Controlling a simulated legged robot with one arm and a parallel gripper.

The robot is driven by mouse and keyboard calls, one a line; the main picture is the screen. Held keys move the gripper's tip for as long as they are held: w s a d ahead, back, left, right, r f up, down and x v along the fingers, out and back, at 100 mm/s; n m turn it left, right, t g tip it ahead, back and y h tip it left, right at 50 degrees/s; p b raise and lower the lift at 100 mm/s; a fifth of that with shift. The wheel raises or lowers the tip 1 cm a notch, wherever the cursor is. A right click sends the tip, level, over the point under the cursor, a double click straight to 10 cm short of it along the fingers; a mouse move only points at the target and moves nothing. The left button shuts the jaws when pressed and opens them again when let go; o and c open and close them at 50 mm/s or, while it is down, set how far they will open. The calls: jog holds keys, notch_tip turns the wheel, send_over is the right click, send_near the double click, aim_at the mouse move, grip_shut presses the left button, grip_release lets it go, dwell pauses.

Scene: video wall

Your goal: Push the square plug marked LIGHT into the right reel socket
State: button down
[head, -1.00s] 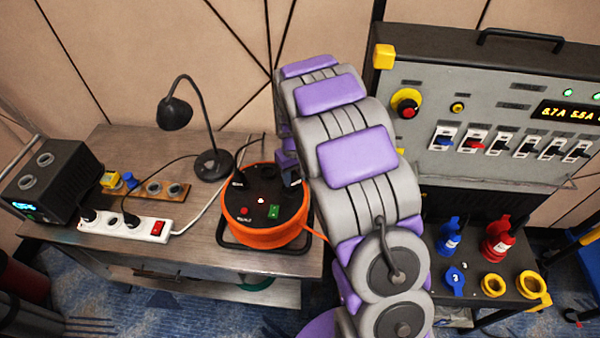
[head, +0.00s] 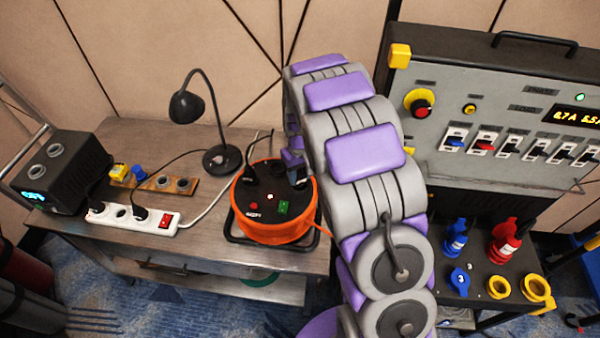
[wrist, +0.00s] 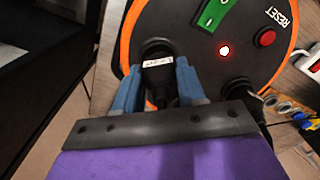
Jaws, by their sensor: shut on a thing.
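The orange cable reel (head: 272,232) stands on the left bench with its black face up. My gripper (wrist: 158,85) is above the reel's right side as seen in the head view. In the wrist view its two blue-grey fingers are shut on a black plug (wrist: 158,78) with a small white label, too small to read. The plug's front end is at the round reel socket (wrist: 157,45), whose rim shows just past it. I cannot tell how deep the plug sits. In the head view my arm partly hides this spot.
Another black plug (head: 248,175) sits in the reel's left socket, with a cable. A red-lit lamp, green switch (wrist: 213,14) and red reset button (wrist: 264,38) are on the reel face. A white power strip (head: 160,220), desk lamp (head: 222,158) and breaker panel (head: 500,100) stand around.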

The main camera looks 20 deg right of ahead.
jog(key=shift+d+f, duration=0.2)
jog(key=shift+d, duration=0.6)
jog(key=shift+a, duration=0.3)
jog(key=shift+d+r, duration=0.3)
jog(key=shift+r, duration=0.3)
jog(key=shift+a+r+p, duration=0.15)
jog(key=shift+r+p, duration=0.2)
jog(key=shift+r, duration=0.25)
jog(key=shift+a+r+p, duration=0.15)
jog(key=shift+r+p, duration=0.2)
jog(key=shift+r, duration=0.25)
jog(key=shift+d+r, duration=0.15)
jog(key=shift+r, duration=0.55)
